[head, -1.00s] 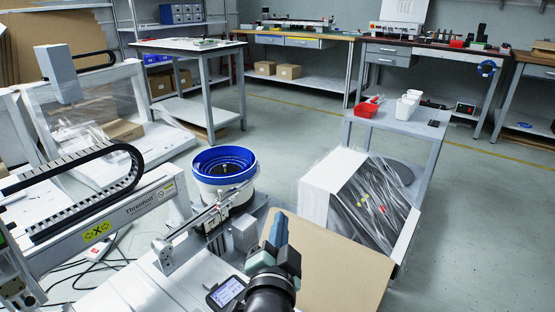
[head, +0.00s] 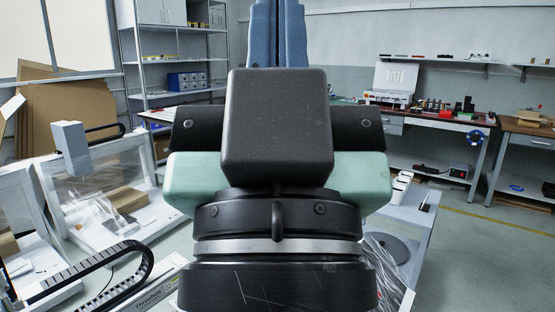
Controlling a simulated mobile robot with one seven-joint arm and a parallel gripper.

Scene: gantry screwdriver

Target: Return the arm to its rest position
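My gripper (head: 279,30) fills the middle of the head view, very close to the camera. Its fingers point up, and their tips run past the top edge. The two blue-grey fingers lie side by side with only a thin seam between them, so the gripper looks shut. I see nothing held between the visible parts. The black and pale green gripper body and the wrist below it hide the centre of the scene.
A gantry machine arm with a black cable chain (head: 110,265) is at lower left. Clear-walled enclosures (head: 100,185) stand behind it. A grey side table (head: 408,212) is at right. Workbenches and shelves line the back. Open floor (head: 490,260) lies at right.

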